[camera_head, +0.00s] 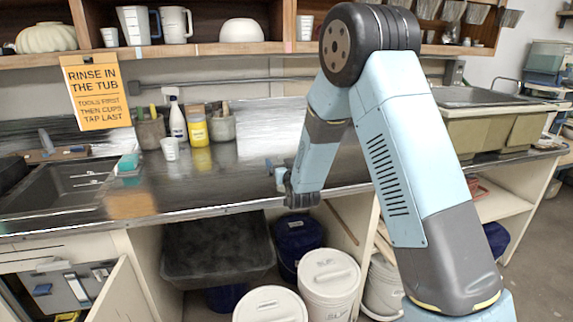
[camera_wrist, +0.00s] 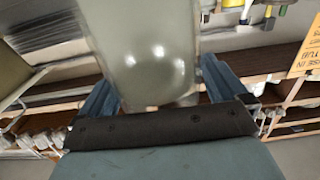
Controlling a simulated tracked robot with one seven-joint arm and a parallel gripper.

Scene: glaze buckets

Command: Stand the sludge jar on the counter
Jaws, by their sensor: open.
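In the wrist view a large translucent grey-green vessel (camera_wrist: 150,50), possibly the sludge jar, fills the top middle. Its near end lies close in front of my open gripper (camera_wrist: 158,88), between the directions of the two blue fingers. I cannot tell whether either finger touches it. In the head view my gripper (camera_head: 279,176) is over the front part of the metal counter (camera_head: 240,187), left of my arm. I cannot pick out the vessel there. A label or contents cannot be made out.
A sink (camera_head: 70,185) lies at the left and a second sink (camera_head: 480,97) at the right. A white bottle (camera_head: 178,122), a yellow container (camera_head: 199,130), tool pots and a white cup (camera_head: 170,149) stand at the back. White buckets (camera_head: 328,275) stand below the counter.

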